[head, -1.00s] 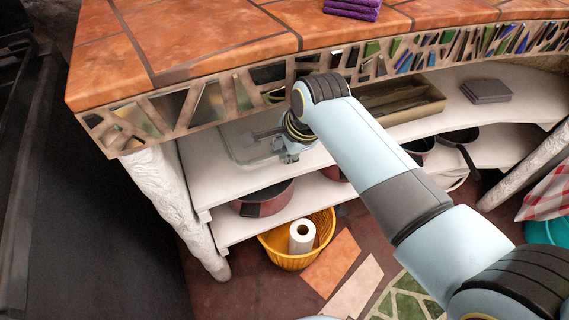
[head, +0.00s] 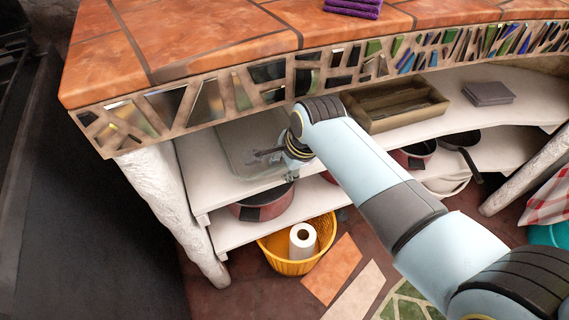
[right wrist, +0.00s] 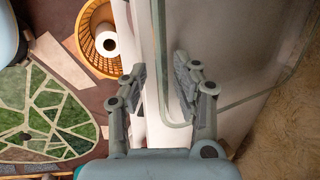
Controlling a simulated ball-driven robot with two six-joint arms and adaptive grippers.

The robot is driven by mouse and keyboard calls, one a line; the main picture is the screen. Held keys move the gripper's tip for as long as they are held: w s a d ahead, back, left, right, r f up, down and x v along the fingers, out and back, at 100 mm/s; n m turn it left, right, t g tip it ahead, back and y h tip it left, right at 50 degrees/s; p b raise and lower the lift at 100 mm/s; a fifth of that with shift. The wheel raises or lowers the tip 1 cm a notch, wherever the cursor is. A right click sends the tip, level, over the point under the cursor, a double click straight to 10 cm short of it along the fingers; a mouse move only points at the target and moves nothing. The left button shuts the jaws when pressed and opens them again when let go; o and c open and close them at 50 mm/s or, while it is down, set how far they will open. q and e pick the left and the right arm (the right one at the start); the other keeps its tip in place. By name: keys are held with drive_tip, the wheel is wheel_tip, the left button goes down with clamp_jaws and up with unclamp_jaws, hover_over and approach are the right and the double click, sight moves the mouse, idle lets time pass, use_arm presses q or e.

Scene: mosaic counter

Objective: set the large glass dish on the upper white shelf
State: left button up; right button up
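The large clear glass dish (head: 236,160) is at the left end of the upper white shelf (head: 197,165), under the counter's mosaic edge. It looks level and seems to rest on the shelf, but its underside contact is hard to see. My right gripper (head: 272,157) is at the dish's right end. In the right wrist view, the gripper (right wrist: 158,84) has its fingers spread, with the near wall of the glass dish (right wrist: 174,123) between them. One finger is on the inner side of the wall and one outside, with gaps showing. My left gripper is not in view.
A brown tray (head: 437,101) and dark flat boxes (head: 488,92) are farther right on the upper shelf. Pots (head: 265,205) stand on the lower shelf. A yellow basket (head: 270,254) with a paper roll is on the floor. The counter edge (head: 205,102) overhangs the dish.

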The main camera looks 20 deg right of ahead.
drive_tip(key=p+v, duration=0.4)
drive_tip(key=v, duration=0.7)
drive_tip(key=s+d+f+n+g+h, duration=0.1)
drive_tip(key=s+d+f+n, duration=0.3)
drive_tip(key=s+f, duration=0.6)
drive_tip(key=s+d+f+n+g, duration=0.1)
drive_tip(key=s+f+n, duration=0.55)
drive_tip(key=f, duration=0.65)
drive_tip(key=s+d+f+n, duration=0.2)
drive_tip(key=s, duration=0.6)
drive_tip(key=s+d+f+n+g, duration=0.1)
drive_tip(key=s+d+f+n, duration=0.2)
drive_tip(key=s, duration=0.6)
drive_tip(key=s+d+f+n+h, duration=0.1)
drive_tip(key=s+d+f+n, duration=0.1)
drive_tip(key=s, duration=0.6)
drive_tip(key=shift+s+d+f+g, duration=0.3)
drive_tip(key=shift+s+d+f, duration=0.1)
drive_tip(key=shift+f, duration=0.2)
drive_tip(key=shift+n, duration=0.25)
